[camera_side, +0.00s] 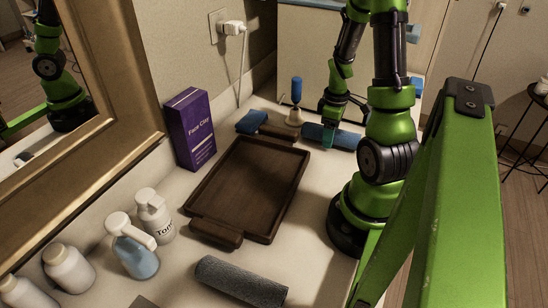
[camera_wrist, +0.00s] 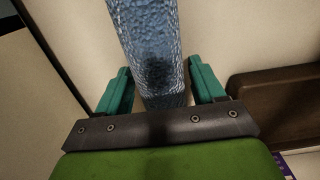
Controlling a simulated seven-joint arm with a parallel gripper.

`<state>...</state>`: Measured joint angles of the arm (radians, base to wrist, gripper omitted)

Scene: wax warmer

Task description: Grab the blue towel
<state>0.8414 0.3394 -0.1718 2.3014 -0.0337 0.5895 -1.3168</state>
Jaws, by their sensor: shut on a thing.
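The blue towel (camera_side: 345,139) is a rolled, textured cloth at the far end of the counter, behind the tray in the side view. My gripper (camera_side: 328,138) comes down over it from above, its teal fingers around the roll. In the wrist view, the towel (camera_wrist: 148,45) passes between the two teal fingers of my gripper (camera_wrist: 160,82), one on each side. My gripper is shut on the towel. The towel lies at counter level; I cannot tell whether it is slightly lifted.
A dark wooden tray (camera_side: 250,190) fills the middle of the counter. A grey rolled towel (camera_side: 240,282) lies in front of it. A purple box (camera_side: 189,128) and white bottles (camera_side: 154,215) stand left. A blue-handled item (camera_side: 296,92) stands near my gripper, and another blue item (camera_side: 251,122) lies behind the tray.

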